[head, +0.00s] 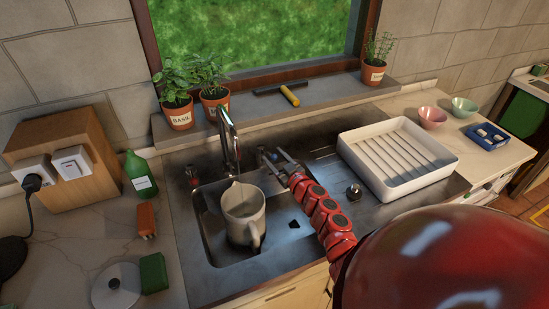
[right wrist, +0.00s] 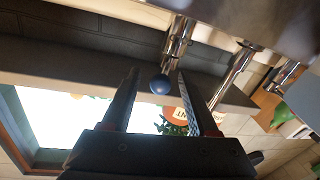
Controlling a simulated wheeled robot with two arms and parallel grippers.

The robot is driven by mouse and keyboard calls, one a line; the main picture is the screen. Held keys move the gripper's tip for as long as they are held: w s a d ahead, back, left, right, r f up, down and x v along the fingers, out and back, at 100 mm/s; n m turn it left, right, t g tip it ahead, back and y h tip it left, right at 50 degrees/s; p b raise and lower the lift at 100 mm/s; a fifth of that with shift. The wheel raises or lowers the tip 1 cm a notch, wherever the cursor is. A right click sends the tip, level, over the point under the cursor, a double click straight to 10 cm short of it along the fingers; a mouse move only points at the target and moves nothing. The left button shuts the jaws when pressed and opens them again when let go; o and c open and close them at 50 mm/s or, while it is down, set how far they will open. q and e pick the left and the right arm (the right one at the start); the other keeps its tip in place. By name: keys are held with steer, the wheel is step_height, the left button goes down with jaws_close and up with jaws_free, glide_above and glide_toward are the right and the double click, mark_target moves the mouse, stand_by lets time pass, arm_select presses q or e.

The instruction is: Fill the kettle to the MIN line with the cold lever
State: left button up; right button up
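The kettle (head: 243,214), a cream jug with its open top up, stands in the sink (head: 208,243) beneath the chrome tap (head: 228,140). Its MIN line and any water inside cannot be made out, and no stream shows at the spout. The cold lever, with a blue knob (right wrist: 160,84), is right of the tap. My right gripper (head: 273,157) is open at this lever. In the right wrist view the knob appears between the two fingers, with a gap on each side. A red-marked lever (head: 193,174) is left of the tap. My left gripper is not in view.
A grey lid (head: 116,286) and green sponge (head: 153,272) lie on the left counter near a green bottle (head: 139,173). A white drying rack (head: 397,160) stands right of the sink. Potted herbs (head: 178,110) and a yellow-handled squeegee (head: 290,95) are on the sill.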

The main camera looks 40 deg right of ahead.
steer(key=s+a+b, duration=0.1)
steer(key=s+b, duration=0.1)
steer(key=s, duration=1)
